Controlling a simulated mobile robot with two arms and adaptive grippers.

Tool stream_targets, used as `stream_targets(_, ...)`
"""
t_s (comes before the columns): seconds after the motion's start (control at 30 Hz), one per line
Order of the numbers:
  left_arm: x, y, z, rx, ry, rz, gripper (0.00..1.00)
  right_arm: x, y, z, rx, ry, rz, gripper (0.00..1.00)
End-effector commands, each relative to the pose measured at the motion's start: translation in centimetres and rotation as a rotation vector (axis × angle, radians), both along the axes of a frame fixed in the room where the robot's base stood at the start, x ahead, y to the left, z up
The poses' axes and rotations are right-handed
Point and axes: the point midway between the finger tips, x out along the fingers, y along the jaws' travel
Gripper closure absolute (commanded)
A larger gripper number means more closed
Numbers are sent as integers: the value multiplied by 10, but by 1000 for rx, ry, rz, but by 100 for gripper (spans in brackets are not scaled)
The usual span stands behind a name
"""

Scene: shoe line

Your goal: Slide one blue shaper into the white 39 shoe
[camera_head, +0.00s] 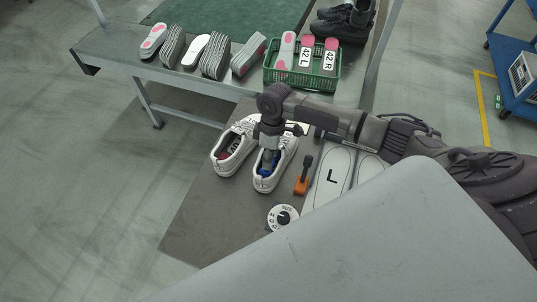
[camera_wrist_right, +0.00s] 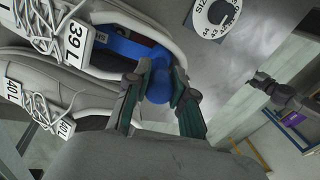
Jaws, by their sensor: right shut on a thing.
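Two white sneakers stand side by side on the grey table in the head view. The right one, the white 39 shoe (camera_head: 262,184), carries a 39 L tag (camera_wrist_right: 73,43) in the right wrist view. The other white shoe (camera_head: 228,163) has a 40 L tag in the wrist view (camera_wrist_right: 60,127). My right gripper (camera_head: 268,150) is shut on a blue shaper (camera_wrist_right: 158,84) at its knobbed end. The shaper's front lies inside the 39 shoe's opening (camera_wrist_right: 130,45); its tip is hidden. A dark jointed part in the wrist view, apparently my left gripper (camera_wrist_right: 262,83), is far off.
Insoles (camera_head: 197,50) and a green crate (camera_head: 271,78) stand on the rear bench. The front-left tabletop is clear.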

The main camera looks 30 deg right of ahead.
Motion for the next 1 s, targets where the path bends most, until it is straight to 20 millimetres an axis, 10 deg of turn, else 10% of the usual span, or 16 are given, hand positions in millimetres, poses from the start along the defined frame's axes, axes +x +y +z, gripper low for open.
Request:
stream_targets(0.27, 0, 0, 0, 0, 0, 1, 11, 0, 0, 0, -2, -2, 0, 100)
stream_targets(0.3, 0, 0, 0, 0, 0, 1, 11, 0, 0, 0, -2, -2, 0, 72)
stream_targets(0.47, 0, 0, 0, 0, 0, 1, 11, 0, 0, 0, -2, -2, 0, 48)
stream_targets(1.0, 0, -1, 0, -1, 0, 1, 11, 0, 0, 0, -2, -2, 0, 48)
